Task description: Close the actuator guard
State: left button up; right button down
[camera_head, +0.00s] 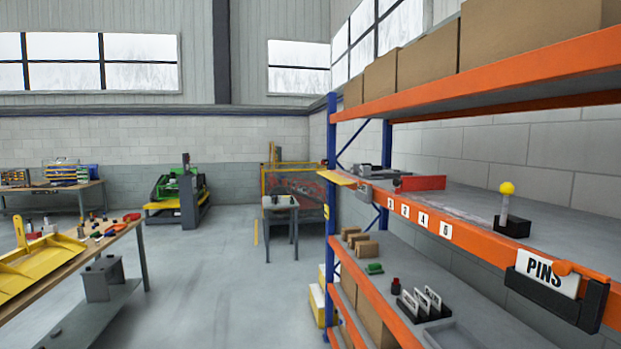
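I cannot tell for sure which thing is the actuator guard. A red upright panel (420,183) stands on the upper shelf board, beside a grey mechanism (378,171). A flat yellow plate (343,179) juts out at the left end of that board. A yellow sloped piece (40,262) lies on the wooden bench at the left. A green machine (180,187) with a yellow base stands at the back. Neither of my grippers is in view.
A shelf rack with orange beams (455,235) fills the right side, with a PINS sign (538,272) and a yellow-knobbed lever (506,202). A wooden bench (100,244) with small parts stands at the left. A small grey table (280,203) stands mid-back. The floor between is clear.

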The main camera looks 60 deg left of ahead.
aim_at(339, 180)
jog(key=i+j+u, duration=0.2)
jog(key=j+u, duration=0.15)
jog(key=j, duration=0.4)
jog(key=i+j+u, duration=0.35)
jog(key=j, duration=0.4)
jog(key=i+j+u, duration=0.35)
jog(key=j, duration=0.25)
jog(key=i+j+u, duration=0.4)
jog(key=i+j, duration=0.1)
